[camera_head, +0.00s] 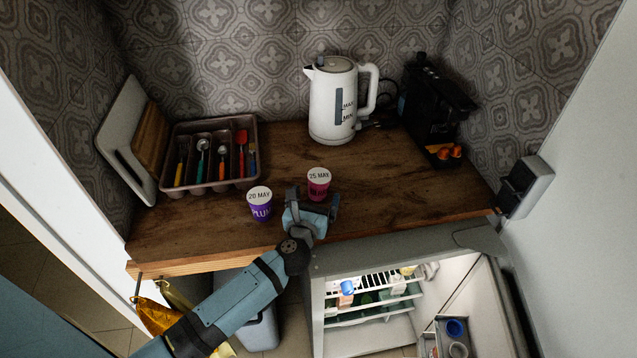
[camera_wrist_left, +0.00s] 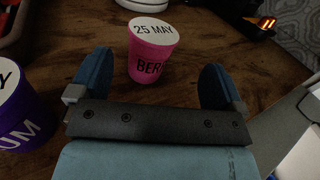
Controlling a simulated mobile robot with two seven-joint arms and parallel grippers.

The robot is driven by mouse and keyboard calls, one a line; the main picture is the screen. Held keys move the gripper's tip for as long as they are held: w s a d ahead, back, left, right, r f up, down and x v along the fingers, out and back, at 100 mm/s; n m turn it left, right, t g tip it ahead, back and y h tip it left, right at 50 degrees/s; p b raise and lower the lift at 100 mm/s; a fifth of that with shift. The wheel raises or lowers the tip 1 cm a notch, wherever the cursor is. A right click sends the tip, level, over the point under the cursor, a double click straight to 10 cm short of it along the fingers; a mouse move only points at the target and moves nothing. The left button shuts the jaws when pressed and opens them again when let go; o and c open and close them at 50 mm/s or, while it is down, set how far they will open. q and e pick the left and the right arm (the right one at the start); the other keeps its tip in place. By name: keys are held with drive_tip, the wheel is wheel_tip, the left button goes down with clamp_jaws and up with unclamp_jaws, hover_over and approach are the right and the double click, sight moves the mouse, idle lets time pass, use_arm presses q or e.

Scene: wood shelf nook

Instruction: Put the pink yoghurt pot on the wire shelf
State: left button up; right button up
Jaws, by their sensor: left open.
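The pink yoghurt pot (camera_head: 318,186), its lid marked "25 MAY", stands upright on the wooden counter. My left gripper (camera_head: 311,205) is open just in front of it. In the left wrist view the pink pot (camera_wrist_left: 151,52) stands just beyond the gap between the two blue fingers of the left gripper (camera_wrist_left: 155,82), and nothing is held. The wire shelf (camera_head: 372,285) is inside the open, lit fridge below the counter, with several items on or around it. My right gripper is not in view.
A purple pot (camera_head: 261,205) marked "20 MAY" stands left of the pink one; it also shows in the wrist view (camera_wrist_left: 22,118). A cutlery tray (camera_head: 209,154), white kettle (camera_head: 334,100) and black coffee machine (camera_head: 436,108) stand behind. The counter's right front is clear. The fridge door (camera_head: 490,310) stands open.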

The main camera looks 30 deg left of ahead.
sight(316, 185)
use_arm(q)
drive_tip(key=shift+w+a, duration=0.15)
drive_tip(key=shift+w, duration=0.55)
drive_tip(key=shift+w+a+r, duration=0.1)
drive_tip(key=shift+w+r, duration=0.05)
drive_tip(key=shift+w, duration=0.15)
drive_tip(key=w, duration=0.1)
drive_tip(key=w+a+p, duration=0.1)
drive_tip(key=w, duration=0.1)
drive_tip(key=shift+w+a+r, duration=0.15)
drive_tip(key=shift+w, duration=0.55)
drive_tip(key=c, duration=1.1)
drive_tip(key=shift+c, duration=0.2)
